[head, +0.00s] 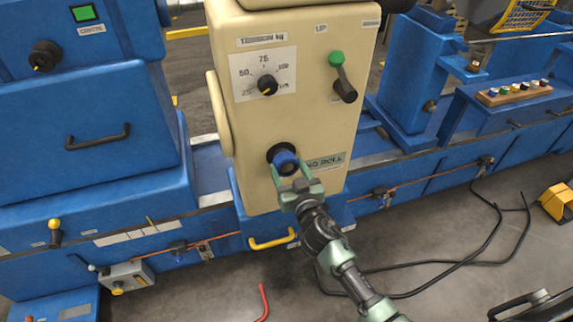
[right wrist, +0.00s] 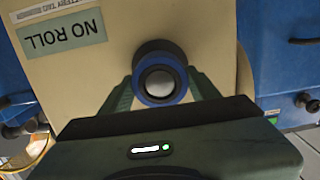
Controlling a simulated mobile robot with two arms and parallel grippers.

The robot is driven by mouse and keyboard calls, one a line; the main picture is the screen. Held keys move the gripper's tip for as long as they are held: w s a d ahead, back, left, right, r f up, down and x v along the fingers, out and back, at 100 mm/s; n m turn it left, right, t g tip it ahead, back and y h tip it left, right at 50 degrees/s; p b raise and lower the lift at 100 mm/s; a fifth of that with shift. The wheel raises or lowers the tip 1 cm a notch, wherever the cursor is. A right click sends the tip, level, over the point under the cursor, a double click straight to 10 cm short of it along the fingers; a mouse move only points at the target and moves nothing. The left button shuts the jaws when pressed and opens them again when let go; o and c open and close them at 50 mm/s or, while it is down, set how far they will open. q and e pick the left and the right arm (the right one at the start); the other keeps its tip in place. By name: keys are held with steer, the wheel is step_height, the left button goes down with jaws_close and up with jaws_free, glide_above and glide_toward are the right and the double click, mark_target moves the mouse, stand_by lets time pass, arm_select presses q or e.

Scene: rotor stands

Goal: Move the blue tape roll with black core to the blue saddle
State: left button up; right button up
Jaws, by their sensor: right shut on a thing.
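My right gripper (head: 286,178) reaches the front of a cream control box. Its two green fingers are shut on a blue round knob-like piece (head: 286,160), which sits against a black collar on the box. In the right wrist view the piece (right wrist: 160,84) shows as a blue ring with a pale grey centre, between the fingers, with the black collar behind it. Several blue machine parts are in view, and I cannot tell which is the saddle. My left gripper is not in view.
A yellow handle (head: 271,240) is below. A black cable (head: 480,240) lies on the grey floor. A small rack (head: 514,94) stands at right.

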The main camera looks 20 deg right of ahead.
steer(key=s, duration=0.6)
steer(key=shift+s+d+r, duration=0.15)
steer(key=shift+s+r, duration=0.2)
stand_by(0.6)
steer(key=s+d+r, duration=0.1)
steer(key=s+r, duration=0.3)
steer(key=s, duration=0.5)
steer(key=s+r, duration=0.5)
steer(key=s, duration=0.4)
steer(key=shift+s+d+r+h, duration=0.15)
steer(key=shift+d+r+h, duration=0.15)
steer(key=shift+d, duration=0.05)
